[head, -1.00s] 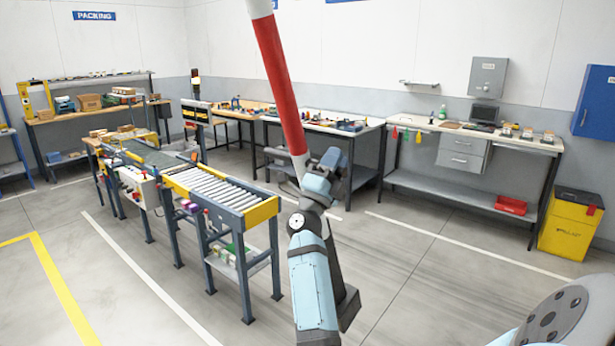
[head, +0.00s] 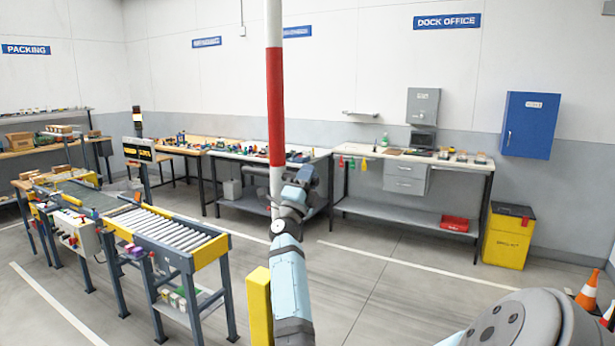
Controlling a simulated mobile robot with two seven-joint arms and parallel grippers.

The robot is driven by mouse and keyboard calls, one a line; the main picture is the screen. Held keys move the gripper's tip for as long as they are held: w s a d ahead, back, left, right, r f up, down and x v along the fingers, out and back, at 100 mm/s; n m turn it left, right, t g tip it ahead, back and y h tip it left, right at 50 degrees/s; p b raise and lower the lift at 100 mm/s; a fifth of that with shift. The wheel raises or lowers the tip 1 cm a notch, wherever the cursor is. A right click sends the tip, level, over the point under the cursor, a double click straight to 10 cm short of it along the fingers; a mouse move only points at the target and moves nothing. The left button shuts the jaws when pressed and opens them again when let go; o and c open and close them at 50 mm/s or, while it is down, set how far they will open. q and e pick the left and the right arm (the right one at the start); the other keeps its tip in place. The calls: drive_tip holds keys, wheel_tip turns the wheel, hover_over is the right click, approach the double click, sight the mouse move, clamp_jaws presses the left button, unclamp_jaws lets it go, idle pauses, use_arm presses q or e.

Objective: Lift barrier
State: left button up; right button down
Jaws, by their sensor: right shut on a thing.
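The barrier is a red and white striped pole (head: 275,105) that stands nearly upright in the middle of the head view. Its top runs out of the picture. My right gripper (head: 284,192) is shut on the pole's lower visible part, at the end of my blue and grey arm. The gripper and wrist cover part of the pole, and I cannot make out the pole's lower end. My left gripper is not in view.
A yellow post (head: 257,307) stands just left of my forearm. A roller conveyor (head: 165,230) stands at left. Workbenches (head: 415,158) line the back wall. A yellow bin (head: 508,236) and traffic cones (head: 588,290) are at right. The floor between is clear.

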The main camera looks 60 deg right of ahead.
drive_tip(key=shift+f+t, duration=0.3)
drive_tip(key=shift+f, duration=0.2)
drive_tip(key=c, duration=1.1)
unclamp_jaws()
drive_tip(key=shift+d, duration=0.1)
drive_tip(key=shift+c, duration=0.2)
drive_tip(key=shift+o, duration=1.1)
drive_tip(key=shift+w+d+f, duration=0.1)
drive_tip(key=shift+w+d, duration=0.05)
drive_tip(key=shift+d, duration=0.2)
drive_tip(key=w+b+v, duration=0.1)
drive_tip(key=b+v, duration=0.3)
drive_tip(key=v, duration=0.9)
drive_tip(key=shift+s+a, duration=0.45)
drive_tip(key=shift+a, duration=0.1)
